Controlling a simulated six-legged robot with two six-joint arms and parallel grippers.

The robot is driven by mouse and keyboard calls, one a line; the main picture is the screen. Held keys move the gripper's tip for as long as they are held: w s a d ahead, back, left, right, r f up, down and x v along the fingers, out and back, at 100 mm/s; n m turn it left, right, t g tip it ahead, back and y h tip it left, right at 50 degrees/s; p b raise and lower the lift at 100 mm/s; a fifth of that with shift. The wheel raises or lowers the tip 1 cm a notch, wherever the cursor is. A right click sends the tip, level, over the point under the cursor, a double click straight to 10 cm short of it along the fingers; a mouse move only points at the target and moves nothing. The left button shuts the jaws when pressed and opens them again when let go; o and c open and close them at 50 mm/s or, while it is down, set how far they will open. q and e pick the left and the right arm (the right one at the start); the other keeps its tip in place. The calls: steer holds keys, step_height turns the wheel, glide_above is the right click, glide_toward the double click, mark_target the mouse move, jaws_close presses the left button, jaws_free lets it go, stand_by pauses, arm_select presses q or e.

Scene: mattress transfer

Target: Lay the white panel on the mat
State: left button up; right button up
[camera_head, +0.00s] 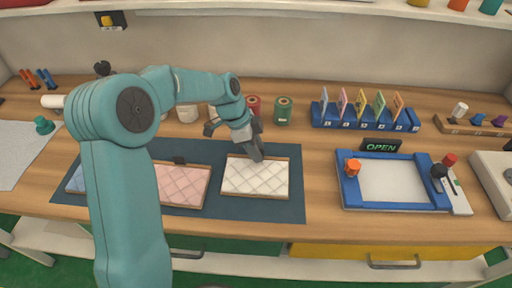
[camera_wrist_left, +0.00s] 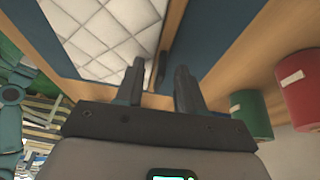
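The white quilted panel (camera_head: 258,178) with its thin wooden edge lies flat on the dark blue mat (camera_head: 229,208), at the mat's right part. My left gripper (camera_head: 256,153) is at the panel's far edge, pointing down. In the left wrist view, the white panel (camera_wrist_left: 100,28) fills the upper left, and the fingers of my left gripper (camera_wrist_left: 160,75) stand apart. A small dark tab (camera_wrist_left: 161,66) at the panel's edge shows between the fingertips, with gaps beside it; I cannot tell if either finger touches it. My right gripper is not in view.
A pink panel (camera_head: 184,184) and a partly hidden blue panel (camera_head: 76,180) lie left on the mat. Red (camera_head: 253,105) and green (camera_head: 283,110) cylinders stand behind. A blue-framed tray (camera_head: 344,192) is at right, behind it an OPEN sign (camera_head: 381,146) and a card rack (camera_head: 365,122).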

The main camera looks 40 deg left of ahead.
arm_select(q)
steer(key=v, duration=1.2)
steer(key=shift+r, duration=0.15)
